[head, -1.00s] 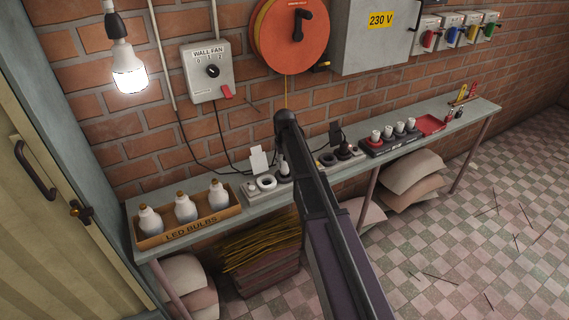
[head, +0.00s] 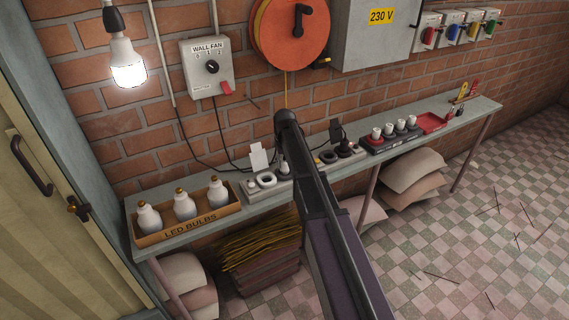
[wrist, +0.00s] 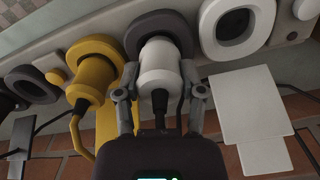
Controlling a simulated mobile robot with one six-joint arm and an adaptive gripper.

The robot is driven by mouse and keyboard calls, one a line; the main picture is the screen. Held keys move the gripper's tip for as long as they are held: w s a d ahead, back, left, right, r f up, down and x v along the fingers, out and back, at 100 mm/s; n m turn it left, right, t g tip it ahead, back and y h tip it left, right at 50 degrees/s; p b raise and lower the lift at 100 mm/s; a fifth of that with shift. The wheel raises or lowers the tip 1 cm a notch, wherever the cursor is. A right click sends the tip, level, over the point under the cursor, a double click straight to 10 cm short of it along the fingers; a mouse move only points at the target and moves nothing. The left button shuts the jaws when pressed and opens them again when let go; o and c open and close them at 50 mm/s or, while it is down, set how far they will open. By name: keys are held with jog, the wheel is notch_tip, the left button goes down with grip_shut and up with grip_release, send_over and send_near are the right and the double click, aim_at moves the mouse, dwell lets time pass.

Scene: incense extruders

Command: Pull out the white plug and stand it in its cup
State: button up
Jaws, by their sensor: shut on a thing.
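In the wrist view the white plug (wrist: 158,66) stands in a dark grey round socket (wrist: 178,26), with a dark part and cord at its near end. My gripper (wrist: 160,92) has a finger on either side of the plug and is shut on it. The plug appears still seated in the socket. To its right is an empty white ring (wrist: 236,30), which also shows in the head view (head: 266,180). I cannot tell which cup belongs to the white plug. In the head view my arm hides most of the plug's area.
A yellow plug (wrist: 84,90) in a yellow socket stands close left of my gripper. A white plate (wrist: 248,105) is close on the right. On the shelf (head: 345,168) are a box of LED bulbs (head: 190,226) and a dark tray (head: 378,147) of white-topped pieces.

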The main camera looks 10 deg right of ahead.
jog(key=shift+f+b, duration=0.4)
jog(key=shift+f, duration=0.05)
jog(key=o, duration=1.2)
jog(key=shift+r, duration=0.1)
